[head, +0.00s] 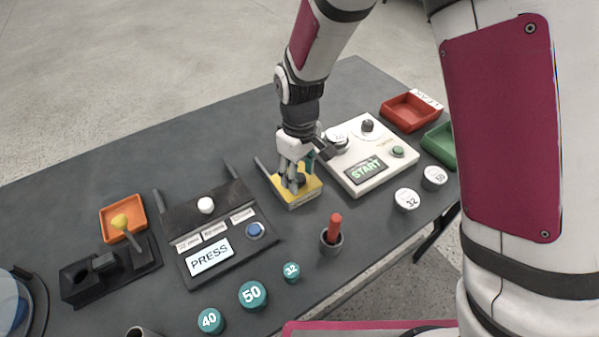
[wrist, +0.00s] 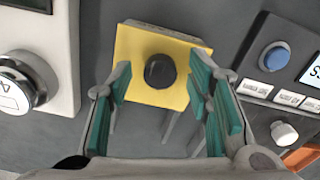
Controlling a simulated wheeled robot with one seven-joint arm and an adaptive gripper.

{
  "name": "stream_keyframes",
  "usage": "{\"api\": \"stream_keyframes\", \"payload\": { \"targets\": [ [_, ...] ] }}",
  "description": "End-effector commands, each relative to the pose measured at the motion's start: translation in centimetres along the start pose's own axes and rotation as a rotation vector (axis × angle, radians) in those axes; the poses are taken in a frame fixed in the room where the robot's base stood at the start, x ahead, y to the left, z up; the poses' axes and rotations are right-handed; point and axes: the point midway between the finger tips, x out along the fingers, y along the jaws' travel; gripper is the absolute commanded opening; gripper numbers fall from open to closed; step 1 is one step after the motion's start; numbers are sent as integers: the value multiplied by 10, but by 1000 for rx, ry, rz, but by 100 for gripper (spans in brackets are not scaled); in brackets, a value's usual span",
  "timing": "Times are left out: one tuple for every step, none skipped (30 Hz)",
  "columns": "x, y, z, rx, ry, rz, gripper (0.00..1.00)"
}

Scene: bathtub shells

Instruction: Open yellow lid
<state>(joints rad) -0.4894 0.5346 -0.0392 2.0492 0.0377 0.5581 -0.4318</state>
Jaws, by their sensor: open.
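The yellow lid (head: 311,187) sits flat on a small box in the middle of the table in the head view. In the wrist view the yellow lid (wrist: 138,52) is square with a round black knob (wrist: 160,71) at its centre. My gripper (head: 292,186) points down over the lid, and partly hides it in the head view. In the wrist view my gripper (wrist: 168,82) is open, with its teal-padded fingers on either side of the knob. I see a gap between the knob and each finger. Whether the fingertips touch the lid is not clear.
A white START panel (head: 350,180) stands close on the right of the lid. A black PRESS panel (head: 222,271) is on its left. A red peg (head: 335,228) stands in a holder in front. Teal and white numbered discs lie along the near edge. Bare table lies behind.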

Motion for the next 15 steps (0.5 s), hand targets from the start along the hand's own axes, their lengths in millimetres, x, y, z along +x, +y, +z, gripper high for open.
{"api": "stream_keyframes", "payload": {
  "targets": [
    [2,0,0,0,-1,0,46],
    [2,0,0,0,-1,0,46],
    [3,0,0,0,0,0,46],
    [3,0,0,0,0,0,46],
    [3,0,0,0,0,0,46],
    [3,0,0,0,0,0,46],
    [3,0,0,0,0,0,46],
    [3,0,0,0,0,0,46],
    [3,0,0,0,0,0,46],
    [3,0,0,0,0,0,41],
    [3,0,0,0,0,0,34],
    [3,0,0,0,0,0,25],
    [3,0,0,0,0,0,19],
    [3,0,0,0,0,0,12],
    [3,0,0,0,0,0,3]
  ]
}}
